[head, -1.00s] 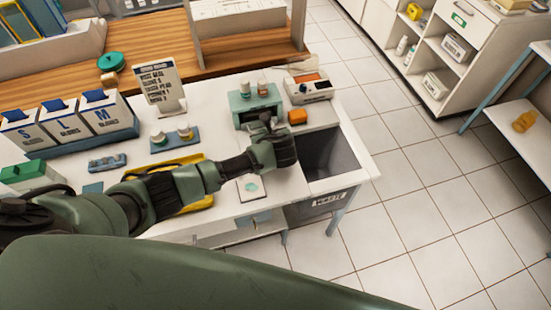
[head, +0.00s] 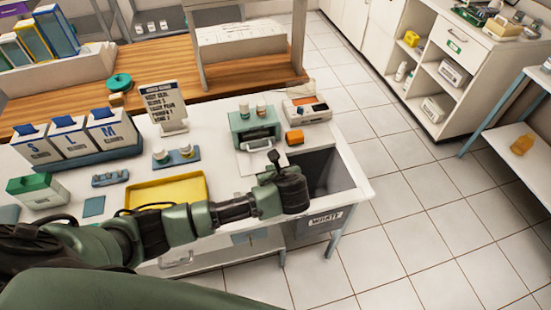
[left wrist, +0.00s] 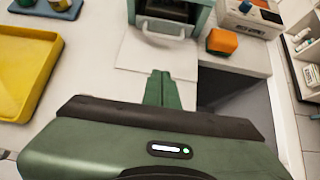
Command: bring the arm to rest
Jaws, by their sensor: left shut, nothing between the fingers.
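My left arm (head: 160,232) reaches in from the left over the near edge of the white worktop. Its gripper (head: 272,158) is at the front right part of the worktop, beside the dark waste opening. In the left wrist view the green fingers (left wrist: 162,88) are together with nothing between them. They point toward a green box with a handled front (left wrist: 165,18) and are apart from it. A white sheet (left wrist: 140,55) lies below and ahead of the fingers. My right gripper is not in view.
A yellow tray (head: 165,193) lies left of the gripper. An orange block (head: 294,137) and a white device (head: 308,110) stand beyond it. The waste bin opening (head: 325,172) is at the worktop's right end. Tiled floor (head: 420,220) to the right is clear.

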